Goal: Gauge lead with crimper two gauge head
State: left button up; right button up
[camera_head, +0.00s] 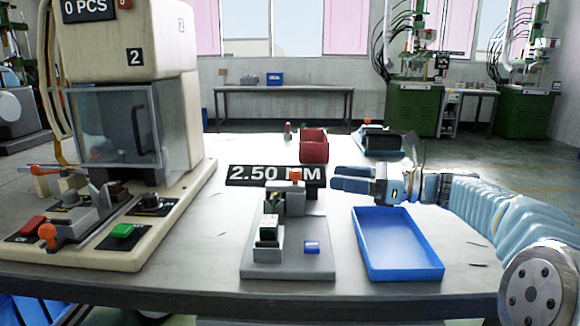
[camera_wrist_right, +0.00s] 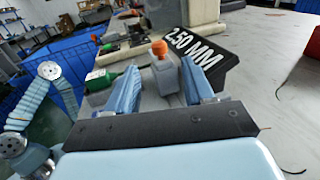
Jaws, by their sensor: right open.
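The gauge stands mid-table with a grey base (camera_head: 290,268), a black "2.50 MM" display (camera_head: 250,174) and an orange-topped grey gauge head (camera_head: 296,200). My right gripper (camera_head: 334,178) is open, just right of the gauge head. In the right wrist view its two fingers (camera_wrist_right: 161,70) are apart, with the orange knob (camera_wrist_right: 159,48) seen between them; I cannot tell how near. Crimper two (camera_head: 130,200), marked "2", stands at the left. No lead can be clearly made out.
An empty blue tray (camera_head: 398,275) lies right of the gauge. A red bin (camera_head: 314,146) and a dark device (camera_head: 380,140) stand behind. Small dark scraps (camera_head: 476,238) lie at the right. The table between crimper and gauge is clear.

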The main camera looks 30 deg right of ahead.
aim_at(290, 171)
jog(key=p+x, duration=0.1)
jog(key=x, duration=1.1)
jog(key=shift+w+a, duration=0.1)
jog(key=shift+a, duration=0.2)
jog(key=shift+c, duration=0.3)
grip_shut()
